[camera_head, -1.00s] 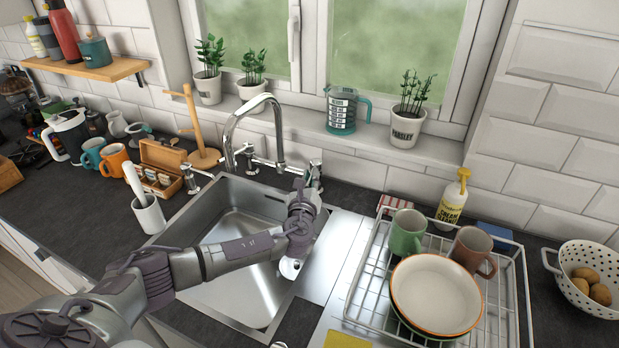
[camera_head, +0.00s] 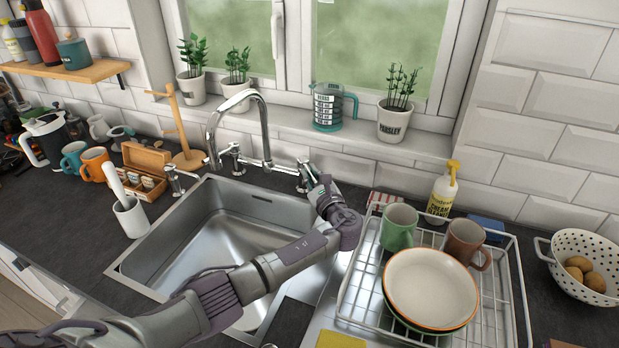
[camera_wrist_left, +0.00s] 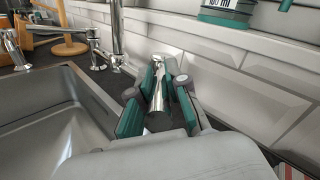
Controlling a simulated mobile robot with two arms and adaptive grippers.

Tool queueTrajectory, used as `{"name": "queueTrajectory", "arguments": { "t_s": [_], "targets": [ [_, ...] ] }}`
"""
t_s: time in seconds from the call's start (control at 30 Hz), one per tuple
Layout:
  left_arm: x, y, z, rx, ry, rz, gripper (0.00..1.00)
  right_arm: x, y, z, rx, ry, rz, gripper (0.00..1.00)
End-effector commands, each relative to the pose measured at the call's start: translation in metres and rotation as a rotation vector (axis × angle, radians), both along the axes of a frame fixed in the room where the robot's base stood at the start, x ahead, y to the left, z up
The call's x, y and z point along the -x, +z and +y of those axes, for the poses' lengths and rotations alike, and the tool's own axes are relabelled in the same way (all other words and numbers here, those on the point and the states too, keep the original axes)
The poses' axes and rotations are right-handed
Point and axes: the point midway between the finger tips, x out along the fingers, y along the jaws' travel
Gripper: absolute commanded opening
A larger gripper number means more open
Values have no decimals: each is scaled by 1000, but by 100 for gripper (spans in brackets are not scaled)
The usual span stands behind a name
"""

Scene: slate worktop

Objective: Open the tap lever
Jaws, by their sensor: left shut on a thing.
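The chrome tap (camera_head: 236,103) with its tall arched spout stands behind the steel sink (camera_head: 190,215). A chrome lever (camera_head: 303,172) is at the tap's right end, and another handle (camera_head: 176,181) is at its left. My left gripper (camera_head: 316,186) reaches the right lever from the front right. In the left wrist view, my left gripper (camera_wrist_left: 157,98) has its two green-padded fingers on either side of the chrome lever (camera_wrist_left: 157,92) and is shut on it. The lever's lower part is partly hidden by the gripper. My right gripper is in neither view.
A wire dish rack (camera_head: 345,301) with plates and mugs stands right of my left arm. A yellow-capped bottle (camera_head: 442,195) is behind it. The tiled wall and windowsill (camera_head: 290,129) are close behind the tap. The sink basin is empty.

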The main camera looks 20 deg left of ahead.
Motion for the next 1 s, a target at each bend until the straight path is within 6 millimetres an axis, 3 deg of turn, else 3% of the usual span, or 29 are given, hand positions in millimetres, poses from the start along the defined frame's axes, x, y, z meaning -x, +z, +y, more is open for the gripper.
{"name": "queueTrajectory", "arguments": {
  "t_s": [0.3, 0.33, 0.5, 0.8, 1.0],
  "targets": [
    [0, -1, 0, 0, 2, 1, 0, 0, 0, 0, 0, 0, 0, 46],
    [0, -1, 0, 0, 2, 1, 16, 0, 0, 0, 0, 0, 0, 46],
    [0, 0, 0, 0, 2, 1, 40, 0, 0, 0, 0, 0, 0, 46],
    [0, 2, 0, 0, 1, -1, 40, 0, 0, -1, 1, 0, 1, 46],
    [0, 29, 0, 1, 0, -4, 40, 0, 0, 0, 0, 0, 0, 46]
  ]
}}
